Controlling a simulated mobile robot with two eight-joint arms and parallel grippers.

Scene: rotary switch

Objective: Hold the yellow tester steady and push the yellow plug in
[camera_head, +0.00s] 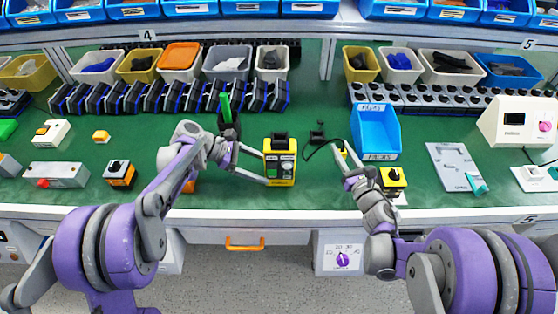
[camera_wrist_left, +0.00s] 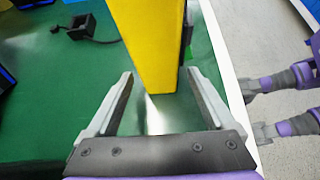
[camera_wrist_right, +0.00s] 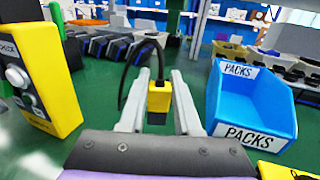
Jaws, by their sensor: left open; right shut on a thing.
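The yellow tester (camera_head: 281,161) stands upright on the green bench, with a dark front panel and a black top part. My left gripper (camera_head: 265,168) is open at the tester's left side. In the left wrist view the yellow tester (camera_wrist_left: 152,40) appears between the open fingers (camera_wrist_left: 161,76), with gaps on both sides. My right gripper (camera_head: 339,148) is shut on the yellow plug (camera_wrist_right: 159,97), right of the tester and apart from it. A black cable (camera_wrist_right: 128,75) loops from the plug. The tester (camera_wrist_right: 35,75) is at the left of the right wrist view.
A blue PACKS bin (camera_head: 375,130) stands right of the right gripper. A black block (camera_head: 317,136) lies between tester and bin. A yellow-and-black switch box (camera_head: 393,179) is near the right forearm. A dark holder with a green-handled tool (camera_head: 226,110) stands behind the left gripper.

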